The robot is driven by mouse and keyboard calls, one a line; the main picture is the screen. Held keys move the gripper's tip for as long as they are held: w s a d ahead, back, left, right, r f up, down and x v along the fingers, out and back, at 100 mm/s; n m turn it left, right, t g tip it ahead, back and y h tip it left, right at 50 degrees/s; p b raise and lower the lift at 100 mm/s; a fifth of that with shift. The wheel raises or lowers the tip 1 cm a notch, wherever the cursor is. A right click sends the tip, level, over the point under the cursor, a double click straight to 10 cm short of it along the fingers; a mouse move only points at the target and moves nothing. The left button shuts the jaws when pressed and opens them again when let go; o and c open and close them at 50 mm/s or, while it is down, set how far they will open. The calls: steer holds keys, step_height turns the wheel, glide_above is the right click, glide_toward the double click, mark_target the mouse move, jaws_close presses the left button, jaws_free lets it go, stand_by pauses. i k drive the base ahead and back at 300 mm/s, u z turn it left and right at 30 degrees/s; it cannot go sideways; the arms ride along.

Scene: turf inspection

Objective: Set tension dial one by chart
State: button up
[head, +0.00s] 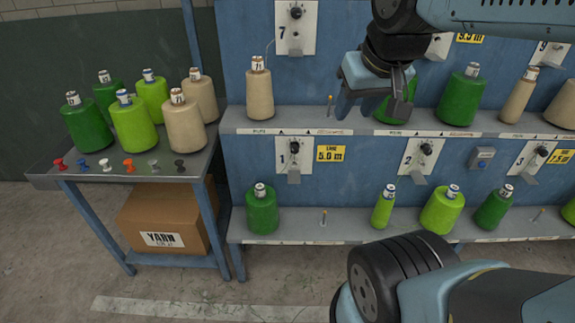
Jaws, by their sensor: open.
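Tension dial one (294,148) is a dark knob on a white plate marked 1, on the lower blue panel left of centre. The pointer setting is too small to read. A yellow card (330,154) reading 5.0 m is fixed just right of it. My gripper (373,108) is up and to the right of the dial, in front of the upper shelf. Its fingers are apart with nothing held, and they touch no dial. I cannot make out a chart in this view.
Dial two (426,149) and dial three (541,148) are further right, and dial 7 (296,13) is above. Yarn cones stand on the upper shelf (290,123) and lower shelf (350,228). A side table (50,179) with cones and coloured pegs stands left, above a yarn box (165,213).

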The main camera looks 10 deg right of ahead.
mark_target(293, 149)
steer(key=u, duration=1.25)
steer(key=i, duration=0.1)
steer(key=z, duration=3.05)
steer(key=k, duration=1.15)
steer(key=u, duration=0.7)
steer(key=i, duration=0.5)
steer(key=u, duration=0.05)
